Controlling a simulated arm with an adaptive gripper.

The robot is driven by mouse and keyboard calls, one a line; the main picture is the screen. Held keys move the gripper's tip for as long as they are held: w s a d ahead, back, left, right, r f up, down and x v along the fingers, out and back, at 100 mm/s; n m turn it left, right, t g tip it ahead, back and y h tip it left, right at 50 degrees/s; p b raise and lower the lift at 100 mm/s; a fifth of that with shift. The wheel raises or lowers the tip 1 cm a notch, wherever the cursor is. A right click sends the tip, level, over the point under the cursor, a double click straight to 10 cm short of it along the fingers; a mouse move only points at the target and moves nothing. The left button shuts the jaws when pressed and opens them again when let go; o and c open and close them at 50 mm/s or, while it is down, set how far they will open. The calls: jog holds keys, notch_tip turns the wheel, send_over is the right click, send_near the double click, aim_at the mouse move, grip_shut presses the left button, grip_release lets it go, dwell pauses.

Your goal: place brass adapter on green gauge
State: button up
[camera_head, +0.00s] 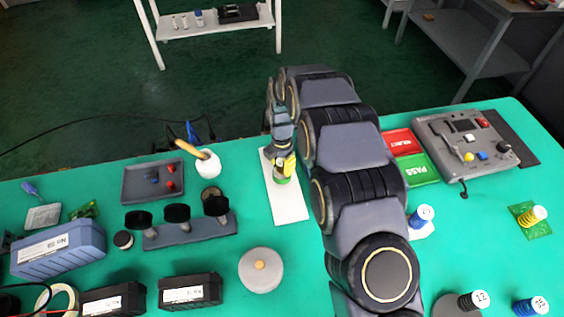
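My gripper (282,158) points down over the white plate in the middle of the table. A yellow, brass-coloured piece (288,167), perhaps the brass adapter, shows right at its fingertips. Just below that is a small round green piece (281,181), perhaps the green gauge, standing on the white plate (289,206). The fingers and the yellow piece overlap in this view. I cannot tell whether the fingers grip it or whether it touches the green piece.
Left of the plate stand a white pot (207,166) with a yellow-handled tool, a grey tray (152,181) and a rack (190,232) with black knobs. A grey round weight (261,270) is in front. Right of my arm are red and green trays (416,170) and a control box (467,142).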

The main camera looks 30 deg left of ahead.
aim_at(282, 161)
jog(key=shift+o, duration=1.4)
notch_tip(282, 161, up, 12)
jog(key=shift+r, duration=0.15)
